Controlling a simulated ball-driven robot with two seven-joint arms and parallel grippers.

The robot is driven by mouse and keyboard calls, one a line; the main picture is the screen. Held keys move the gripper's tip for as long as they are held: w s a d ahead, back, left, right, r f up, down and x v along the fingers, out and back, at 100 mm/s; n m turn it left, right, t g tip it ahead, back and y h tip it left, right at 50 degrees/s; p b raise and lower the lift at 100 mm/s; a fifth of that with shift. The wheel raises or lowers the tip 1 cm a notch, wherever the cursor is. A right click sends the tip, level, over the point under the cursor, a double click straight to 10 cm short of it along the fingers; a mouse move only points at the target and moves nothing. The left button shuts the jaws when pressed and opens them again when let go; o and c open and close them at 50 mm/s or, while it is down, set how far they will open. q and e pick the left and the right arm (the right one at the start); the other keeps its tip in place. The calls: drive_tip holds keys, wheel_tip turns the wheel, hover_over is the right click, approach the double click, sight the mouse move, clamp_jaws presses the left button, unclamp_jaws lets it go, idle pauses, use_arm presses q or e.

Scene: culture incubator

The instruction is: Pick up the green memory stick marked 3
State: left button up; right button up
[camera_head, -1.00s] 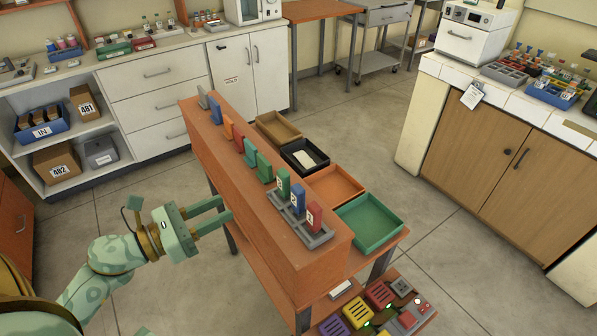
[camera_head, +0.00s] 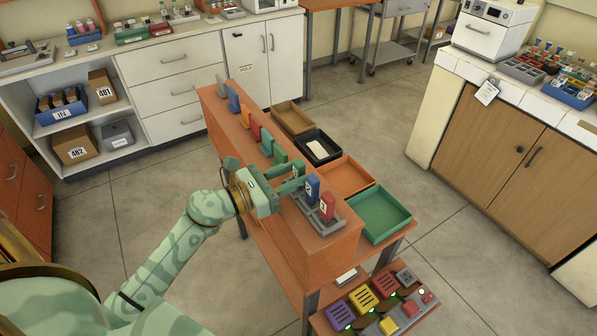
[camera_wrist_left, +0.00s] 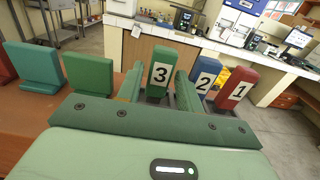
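The green memory stick marked 3 (camera_wrist_left: 158,82) stands upright between the fingers of my left gripper (camera_wrist_left: 157,92) in the left wrist view. A gap shows on its left side; the right finger looks very near it. In the head view my left gripper (camera_head: 286,181) reaches from the left over the orange bench, and the green stick (camera_head: 299,168) is partly hidden by it. The blue stick marked 2 (camera_head: 312,186) and the red stick marked 1 (camera_head: 327,206) stand beside it in a grey rack (camera_head: 326,228). My right gripper is out of view.
Behind are a brown tray (camera_head: 291,118), a black tray (camera_head: 318,147), an orange tray (camera_head: 345,177) and a green tray (camera_head: 379,215).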

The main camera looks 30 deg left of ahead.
use_arm(q)
drive_tip(key=x, duration=0.2)
drive_tip(key=shift+w+d, duration=0.15)
drive_tip(key=shift+w, duration=0.1)
drive_tip(key=shift+s, duration=0.1)
drive_tip(key=shift+c, duration=0.3)
drive_tip(key=c, duration=0.7)
